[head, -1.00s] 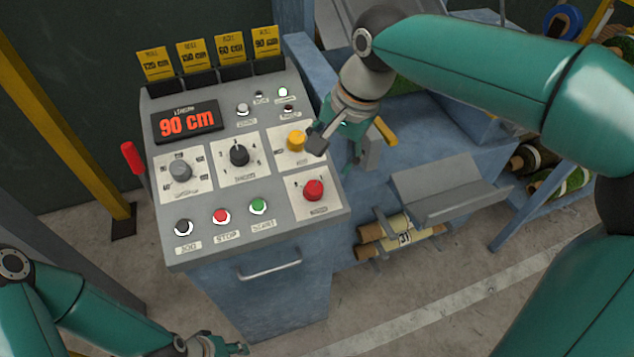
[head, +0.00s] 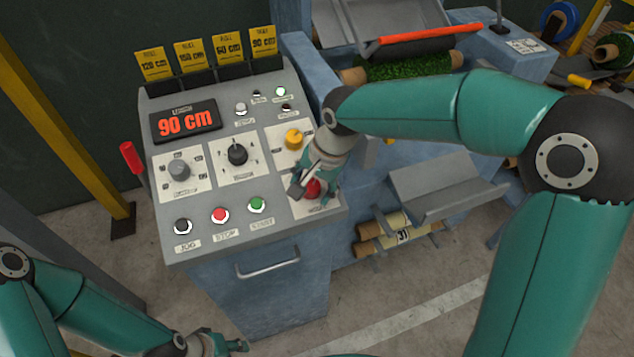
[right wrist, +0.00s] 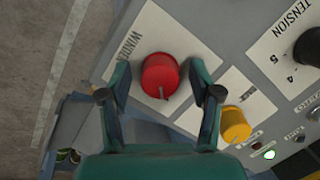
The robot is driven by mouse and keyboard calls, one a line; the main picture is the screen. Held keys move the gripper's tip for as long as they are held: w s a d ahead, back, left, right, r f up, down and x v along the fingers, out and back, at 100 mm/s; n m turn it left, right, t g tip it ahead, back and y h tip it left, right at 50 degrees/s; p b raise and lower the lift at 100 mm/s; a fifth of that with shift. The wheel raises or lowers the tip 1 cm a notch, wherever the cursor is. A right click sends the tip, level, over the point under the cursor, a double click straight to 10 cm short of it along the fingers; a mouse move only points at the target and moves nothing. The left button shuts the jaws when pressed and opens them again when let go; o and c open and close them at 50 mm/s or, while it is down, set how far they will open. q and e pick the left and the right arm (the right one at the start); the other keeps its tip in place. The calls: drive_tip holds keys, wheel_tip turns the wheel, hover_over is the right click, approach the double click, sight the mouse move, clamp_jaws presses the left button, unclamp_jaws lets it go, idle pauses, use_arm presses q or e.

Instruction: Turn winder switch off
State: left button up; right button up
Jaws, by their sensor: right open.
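The winder switch is a red knob (head: 313,188) on a white plate at the lower right of the control panel (head: 210,240). It also shows in the right wrist view (right wrist: 160,76), with part of its "WINDER" label beside it. My right gripper (head: 308,189) is over this knob and partly hides it in the head view. In the right wrist view its fingers stand open, one on each side of the knob, with visible gaps. I cannot tell how far down they reach. My left gripper (head: 232,345) is low at the bottom edge, away from the panel; its opening is unclear.
A yellow knob (head: 293,138) sits close to the red one, near my right gripper. A black tension knob (head: 237,153), a grey knob (head: 179,170), several push buttons and a "90 cm" display (head: 186,122) share the panel. A grey tray (head: 440,185) stands to the right.

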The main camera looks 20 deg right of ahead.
drive_tip(key=c, duration=1.1)
drive_tip(key=shift+d, duration=0.1)
drive_tip(key=shift+c, duration=0.2)
drive_tip(key=shift+n, duration=0.3)
drive_tip(key=n, duration=0.4)
drive_tip(key=shift+a+g+h, duration=0.2)
drive_tip(key=shift+g+h, duration=0.1)
drive_tip(key=shift+h, duration=0.1)
drive_tip(key=n+h, duration=0.1)
drive_tip(key=n, duration=0.3)
drive_tip(key=shift+f+n, duration=0.15)
drive_tip(key=shift+n, duration=0.15)
drive_tip(key=n+h, duration=0.1)
drive_tip(key=n, duration=0.3)
drive_tip(key=shift+s+b, duration=0.1)
drive_tip(key=shift+b, duration=0.3)
drive_tip(key=shift+n+h, duration=0.4)
drive_tip(key=shift+n, duration=1.7)
